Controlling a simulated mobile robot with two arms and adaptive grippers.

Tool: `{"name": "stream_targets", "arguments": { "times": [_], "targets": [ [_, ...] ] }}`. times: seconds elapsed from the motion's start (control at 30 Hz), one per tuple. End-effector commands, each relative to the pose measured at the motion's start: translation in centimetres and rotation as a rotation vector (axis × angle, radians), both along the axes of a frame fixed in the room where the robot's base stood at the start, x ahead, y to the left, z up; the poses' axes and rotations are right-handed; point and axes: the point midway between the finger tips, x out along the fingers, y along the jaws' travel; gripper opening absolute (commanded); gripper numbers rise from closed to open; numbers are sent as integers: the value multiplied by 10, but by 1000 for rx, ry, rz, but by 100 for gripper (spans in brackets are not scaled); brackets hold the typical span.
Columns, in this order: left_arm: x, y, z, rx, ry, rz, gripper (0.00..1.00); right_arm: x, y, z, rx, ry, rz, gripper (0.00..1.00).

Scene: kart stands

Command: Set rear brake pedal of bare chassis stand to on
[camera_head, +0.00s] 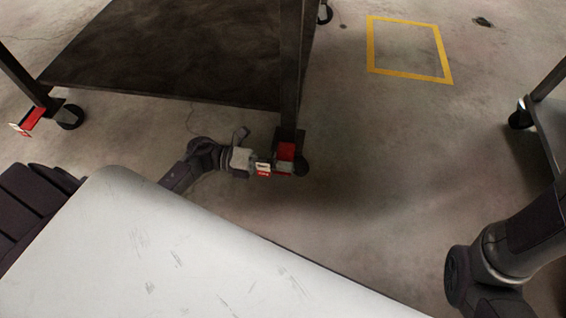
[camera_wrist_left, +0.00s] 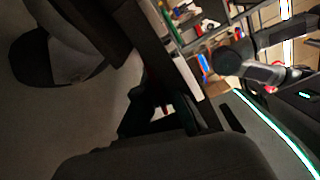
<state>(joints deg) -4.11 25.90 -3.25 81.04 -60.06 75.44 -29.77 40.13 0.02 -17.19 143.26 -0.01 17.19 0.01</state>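A dark stand (camera_head: 170,50) with a flat lower shelf stands at the upper left of the head view. A red brake pedal (camera_head: 286,152) is at the foot of its near right leg, beside a black caster wheel (camera_head: 301,166). My left gripper (camera_head: 257,166) is low by the floor, at the left side of this pedal, close to or touching it. A small red and white patch (camera_wrist_left: 166,109) shows between dark parts in the left wrist view. The finger opening is too small and dark to judge. My right arm shows at the lower right; its gripper is outside the picture.
Another red pedal (camera_head: 31,119) and caster (camera_head: 70,117) are at the stand's left leg. Part of another stand (camera_head: 548,115) is at the right edge. Open concrete floor with a yellow taped square (camera_head: 452,67) lies between the stands.

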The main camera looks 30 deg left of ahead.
Motion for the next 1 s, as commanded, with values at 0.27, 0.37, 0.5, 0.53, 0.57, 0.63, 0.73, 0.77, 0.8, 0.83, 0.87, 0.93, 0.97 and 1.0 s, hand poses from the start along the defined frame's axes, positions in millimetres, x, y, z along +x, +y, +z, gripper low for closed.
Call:
{"name": "stream_targets", "arguments": {
  "times": [0.27,0.37,0.5,0.53,0.57,0.63,0.73,0.77,0.8,0.83,0.87,0.93,0.97,1.0],
  "targets": [
    [5,2,-14,60,-198,2,0,0,0,-2,0,1,0,40],
    [5,2,-14,64,-214,1,0,0,0,-2,0,1,0,40],
    [5,2,-15,64,-214,1,0,0,0,-2,0,1,0,40],
    [5,2,-15,64,-214,1,0,0,0,-2,0,1,0,40],
    [5,2,-15,64,-214,1,0,0,0,-2,0,1,0,40],
    [5,2,-15,64,-214,1,11,0,0,-2,0,1,0,40],
    [5,2,-14,64,-213,1,27,0,0,-2,0,1,0,40],
    [5,2,-14,64,-213,1,30,0,0,-2,0,1,0,40],
    [5,2,-14,63,-213,1,30,0,0,-2,0,1,0,40],
    [5,2,-14,63,-213,1,30,0,0,-2,0,1,0,40],
    [5,2,-14,63,-213,1,30,0,0,-2,0,1,0,40],
    [5,2,-14,62,-212,0,30,0,0,-2,0,1,0,40],
    [5,2,-14,62,-212,0,30,0,0,-2,0,1,0,40],
    [5,2,-14,62,-212,0,30,1,0,-2,1,3,0,40]
  ]
}}
